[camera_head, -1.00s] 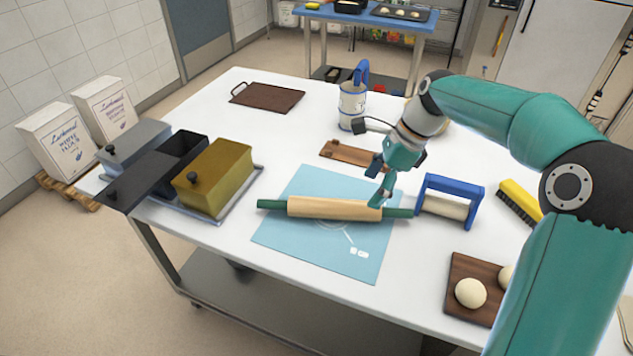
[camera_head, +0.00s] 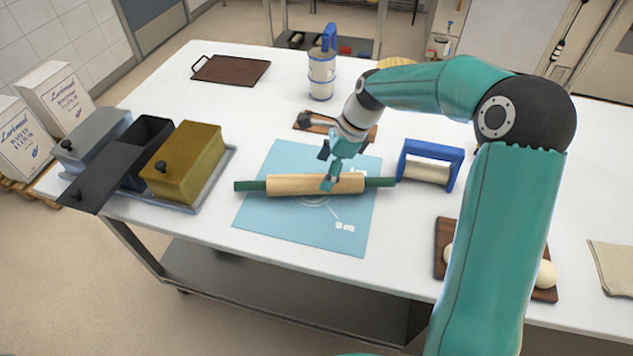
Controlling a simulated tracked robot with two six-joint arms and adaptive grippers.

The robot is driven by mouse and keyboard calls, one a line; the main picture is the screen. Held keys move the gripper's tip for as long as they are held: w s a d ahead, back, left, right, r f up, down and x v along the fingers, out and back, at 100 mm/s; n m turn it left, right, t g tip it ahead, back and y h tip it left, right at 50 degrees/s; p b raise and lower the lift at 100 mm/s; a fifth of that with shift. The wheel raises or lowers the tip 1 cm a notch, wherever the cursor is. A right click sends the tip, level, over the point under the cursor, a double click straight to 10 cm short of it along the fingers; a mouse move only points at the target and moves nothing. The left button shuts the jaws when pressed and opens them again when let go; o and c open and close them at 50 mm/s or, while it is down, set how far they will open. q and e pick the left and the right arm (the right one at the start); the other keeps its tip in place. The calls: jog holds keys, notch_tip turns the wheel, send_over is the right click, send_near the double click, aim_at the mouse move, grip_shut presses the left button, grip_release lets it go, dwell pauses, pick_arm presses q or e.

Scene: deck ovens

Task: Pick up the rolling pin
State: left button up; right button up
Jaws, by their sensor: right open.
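The rolling pin (camera_head: 295,184) has a pale wooden barrel and dark green handles. It lies sideways across the upper part of a light blue mat (camera_head: 290,226) on the white table. My right gripper (camera_head: 329,181) is open and points down at the right half of the barrel. Its fingertips overlap the barrel in this view; I cannot tell whether they touch it or straddle it. My left gripper is not in view.
A blue-framed roller (camera_head: 429,168) stands right of the pin. A small wooden board (camera_head: 309,122) lies behind my gripper. Lidded tins, the gold one (camera_head: 184,164) nearest, stand at left. A dough board (camera_head: 446,232) is partly behind my arm.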

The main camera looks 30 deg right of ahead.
aim_at(319, 176)
jog(key=shift+p+x, duration=0.55)
jog(key=shift+x, duration=2.15)
jog(key=shift+a, duration=0.1)
jog(key=shift+r, duration=0.1)
jog(key=shift+w, duration=0.1)
grip_shut()
